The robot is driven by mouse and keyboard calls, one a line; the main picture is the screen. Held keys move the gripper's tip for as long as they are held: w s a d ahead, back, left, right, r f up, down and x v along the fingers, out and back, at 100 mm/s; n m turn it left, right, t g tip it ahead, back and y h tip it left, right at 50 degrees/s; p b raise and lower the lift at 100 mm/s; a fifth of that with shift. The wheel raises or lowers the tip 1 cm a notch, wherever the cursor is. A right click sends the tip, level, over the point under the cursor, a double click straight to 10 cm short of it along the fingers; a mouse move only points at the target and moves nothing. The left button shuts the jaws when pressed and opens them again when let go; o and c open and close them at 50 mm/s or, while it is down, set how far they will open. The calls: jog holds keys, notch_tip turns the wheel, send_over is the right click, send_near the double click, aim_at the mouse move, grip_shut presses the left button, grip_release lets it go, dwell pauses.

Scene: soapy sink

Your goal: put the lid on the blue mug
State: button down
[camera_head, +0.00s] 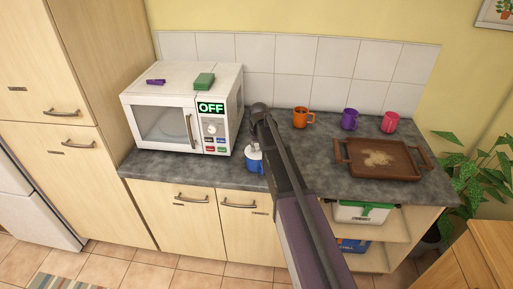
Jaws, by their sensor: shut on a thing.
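The blue mug (254,164) stands upright on the grey counter, right of the microwave and near the front edge. My gripper (254,146) is directly above the mug, pointing down, with its fingers at the height of the mug's top. It is shut on a small pale thing that looks like the lid, mostly hidden by the fingers. I cannot tell whether this lid touches the mug's rim. No other lid shows on the counter.
A white microwave (160,122) stands close on the left, with a green sponge (204,81) and a purple object (156,82) on top. Orange (300,118), purple (349,120) and pink (389,123) mugs stand at the back right. A brown tray (345,163) lies right of my arm.

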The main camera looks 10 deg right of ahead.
jog(key=shift+c, duration=2)
grip_release()
jog(key=o, duration=0.4)
jog(key=shift+r, duration=0.15)
jog(key=shift+r+p, duration=3.4)
jog(key=shift+p, duration=0.15)
jog(key=shift+c, duration=0.2)
grip_shut()
